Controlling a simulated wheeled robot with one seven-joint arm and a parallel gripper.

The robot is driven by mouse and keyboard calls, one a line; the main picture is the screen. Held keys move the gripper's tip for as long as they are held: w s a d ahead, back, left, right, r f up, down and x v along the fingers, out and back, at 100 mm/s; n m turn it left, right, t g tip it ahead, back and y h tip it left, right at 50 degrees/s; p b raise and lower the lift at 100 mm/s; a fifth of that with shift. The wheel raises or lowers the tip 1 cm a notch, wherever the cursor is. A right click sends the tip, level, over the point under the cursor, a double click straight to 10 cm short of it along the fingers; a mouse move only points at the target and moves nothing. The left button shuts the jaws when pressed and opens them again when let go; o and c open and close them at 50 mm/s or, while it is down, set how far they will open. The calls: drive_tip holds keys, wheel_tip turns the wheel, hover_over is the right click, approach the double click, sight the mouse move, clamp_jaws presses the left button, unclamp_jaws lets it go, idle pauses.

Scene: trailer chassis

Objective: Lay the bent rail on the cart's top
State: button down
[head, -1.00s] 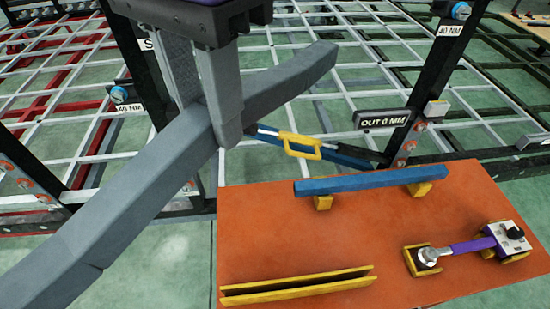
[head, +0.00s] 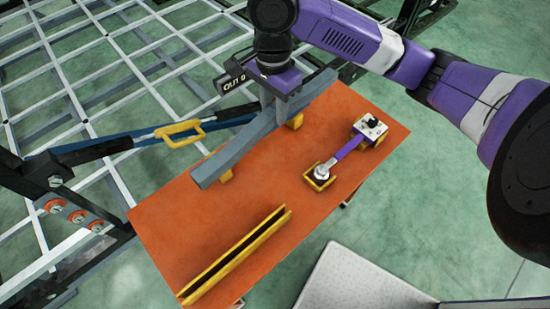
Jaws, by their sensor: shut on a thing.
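The bent rail (head: 236,154) is a grey square bar. In the head view it is over the back-left side of the cart's orange top (head: 200,225), above or at the yellow rests, running from lower left to upper right. My gripper (head: 282,108) comes down from above and is shut on the rail past its middle, toward the far end. The rail covers most of the rests and hides the blue bar seen there earlier. I cannot tell whether the rail touches what is under it.
A yellow slotted rack (head: 235,255) is at the cart's near end. A purple-handled tool (head: 347,150) lies in yellow holders to the right. The trailer frame (head: 95,85), with a yellow-handled strut (head: 183,133), stands close at left. The top's middle is bare.

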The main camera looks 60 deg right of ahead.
drive_tip(key=shift+s+d+f+m, duration=0.3)
drive_tip(key=shift+s+d+f, duration=0.2)
drive_tip(key=shift+s, duration=0.15)
wheel_tip(320, 180, down, 20)
drive_tip(key=shift+f, duration=0.1)
drive_tip(key=shift+f, duration=0.1)
drive_tip(key=c, duration=1)
unclamp_jaws()
drive_tip(key=shift+s, duration=0.1)
